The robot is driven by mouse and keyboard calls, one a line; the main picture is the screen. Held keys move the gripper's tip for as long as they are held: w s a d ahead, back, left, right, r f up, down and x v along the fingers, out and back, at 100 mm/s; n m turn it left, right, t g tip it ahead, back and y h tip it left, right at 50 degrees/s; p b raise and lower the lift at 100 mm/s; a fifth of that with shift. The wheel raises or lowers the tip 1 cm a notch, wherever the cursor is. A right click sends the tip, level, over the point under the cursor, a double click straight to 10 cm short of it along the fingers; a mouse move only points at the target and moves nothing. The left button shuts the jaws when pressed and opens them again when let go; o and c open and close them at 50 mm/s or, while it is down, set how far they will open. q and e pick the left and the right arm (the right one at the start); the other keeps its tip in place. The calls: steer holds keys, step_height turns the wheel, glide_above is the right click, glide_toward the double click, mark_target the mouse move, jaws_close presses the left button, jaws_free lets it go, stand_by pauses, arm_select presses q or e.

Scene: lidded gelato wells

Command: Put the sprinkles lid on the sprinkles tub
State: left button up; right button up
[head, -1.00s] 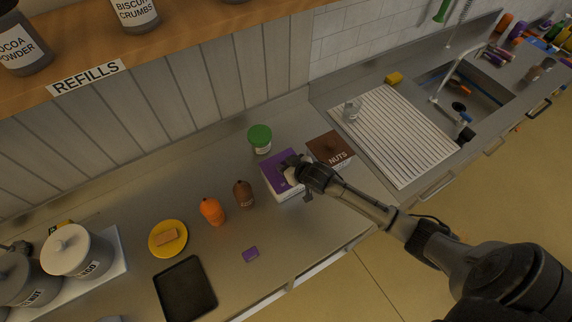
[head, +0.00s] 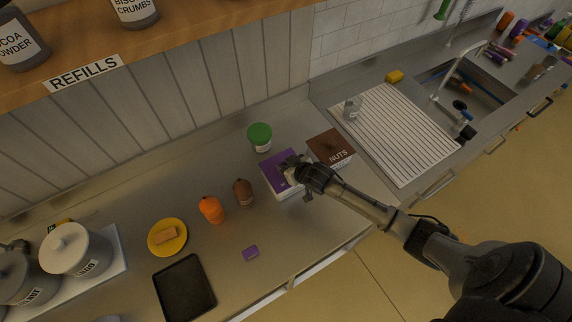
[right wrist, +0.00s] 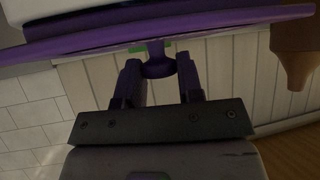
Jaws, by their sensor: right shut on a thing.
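The purple sprinkles lid (head: 276,162) lies over a white square tub (head: 291,193) on the counter, which I take for the sprinkles tub; its label is not readable. My right gripper (head: 290,168) is shut on the lid's knob and covers part of the lid. In the right wrist view, the purple lid (right wrist: 230,22) spans the top, with its knob (right wrist: 158,62) between the two fingers (right wrist: 160,85). I cannot tell whether the lid is fully seated or slightly raised. My left gripper is not in view.
The brown-lidded nuts tub (head: 330,146) stands close to the right. A green-lidded jar (head: 260,137) is behind; brown (head: 243,193) and orange (head: 211,209) bottles stand left. A small purple block (head: 250,253) lies in front. A ribbed drainboard (head: 400,130) is farther right.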

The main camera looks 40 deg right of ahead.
steer(key=shift+f, duration=0.45)
steer(key=o, duration=0.8)
steer(key=shift+c, duration=0.2)
steer(key=shift+o, duration=0.5)
steer(key=o, duration=0.5)
